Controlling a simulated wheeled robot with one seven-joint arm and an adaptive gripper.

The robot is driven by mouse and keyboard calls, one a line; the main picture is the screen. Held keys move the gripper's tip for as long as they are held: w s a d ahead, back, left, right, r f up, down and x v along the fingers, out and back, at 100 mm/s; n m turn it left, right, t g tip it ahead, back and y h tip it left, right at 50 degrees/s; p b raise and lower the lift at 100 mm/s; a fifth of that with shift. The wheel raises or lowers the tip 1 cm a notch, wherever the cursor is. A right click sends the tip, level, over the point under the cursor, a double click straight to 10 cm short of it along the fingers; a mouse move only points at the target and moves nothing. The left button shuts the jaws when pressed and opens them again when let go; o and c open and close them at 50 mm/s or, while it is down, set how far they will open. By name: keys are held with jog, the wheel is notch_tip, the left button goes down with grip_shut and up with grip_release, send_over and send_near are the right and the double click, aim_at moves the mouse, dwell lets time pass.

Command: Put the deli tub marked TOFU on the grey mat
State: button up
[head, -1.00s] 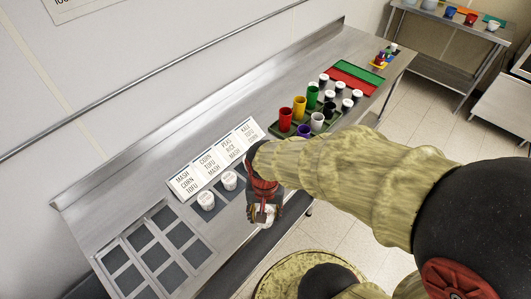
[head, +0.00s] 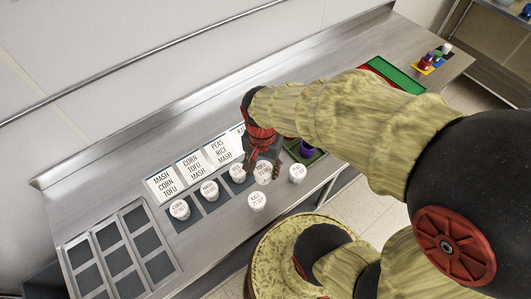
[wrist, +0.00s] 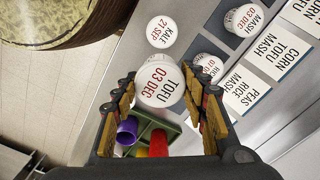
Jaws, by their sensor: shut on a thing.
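The white deli tub marked TOFU 03 DEC (wrist: 160,84) is between my fingertips in the wrist view, label facing the camera. My gripper (wrist: 162,98) is shut on it. In the head view my gripper (head: 262,160) holds the tub (head: 263,173) at the right end of a row of tubs. I cannot tell whether it is clear of the counter. Dark grey mats (head: 217,206) lie in a row in front of label cards (head: 195,168). White tubs stand on them, including CORN (head: 180,209) and MASH (head: 209,189). The right end of the row is partly hidden by my gripper.
A KALE tub (head: 257,201) and another tub (head: 297,173) stand close by, near the counter's front edge. Framed dark squares (head: 120,262) lie at the left. A green board (head: 396,74) lies at the back.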

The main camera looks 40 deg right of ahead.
jog(key=w+d+f, duration=0.2)
jog(key=w+f, duration=0.1)
jog(key=w+d+f+b, duration=0.1)
jog(key=w+d+f, duration=0.2)
jog(key=w+d+f+b, duration=0.1)
jog(key=w+d+f, duration=0.1)
jog(key=w+f, duration=0.1)
jog(key=shift+w+d, duration=0.25)
jog(key=shift+w, duration=0.3)
jog(key=shift+w+d+f+b, duration=0.15)
jog(key=shift+f+b, duration=0.1)
jog(key=shift+f, duration=0.7)
jog(key=shift+w+d+f+b, duration=0.1)
jog(key=shift+w+f+b, duration=0.1)
jog(key=shift+f, duration=0.75)
jog(key=shift+f, duration=0.2)
jog(key=o, duration=1.2)
jog(key=shift+r, duration=0.15)
